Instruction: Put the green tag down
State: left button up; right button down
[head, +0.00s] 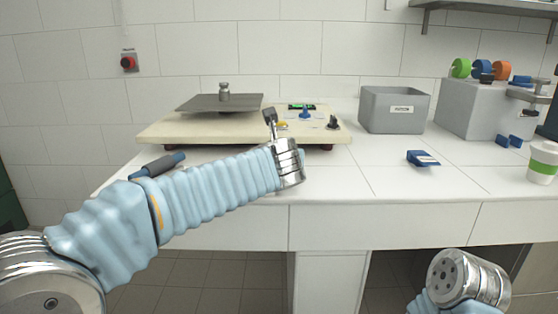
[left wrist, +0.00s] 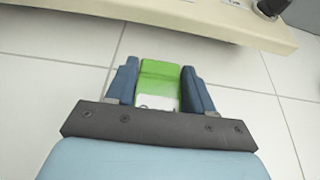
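In the left wrist view the green tag (left wrist: 160,74) has a bright green top and a pale lower part. It sits between the two blue fingers of my left gripper (left wrist: 159,80), with a finger against each side. The white tiled bench (left wrist: 55,75) lies below; I cannot tell whether the tag touches it. In the head view my left arm reaches across the bench in front of the cream board and hides the tag. My right arm shows only a metal joint at the lower right; its gripper is not in view.
A cream board (head: 185,132) carries a dark plate (head: 200,103) with a metal weight (head: 224,91) and knobs. To its right are a grey bin (head: 393,115), a blue tag (head: 420,158), a grey block (head: 470,112) and a cup (head: 541,163). The bench front right is mostly clear.

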pick_arm(q)
jog(key=o, duration=0.4)
jog(key=shift+r, duration=0.25)
jog(key=v, duration=1.2)
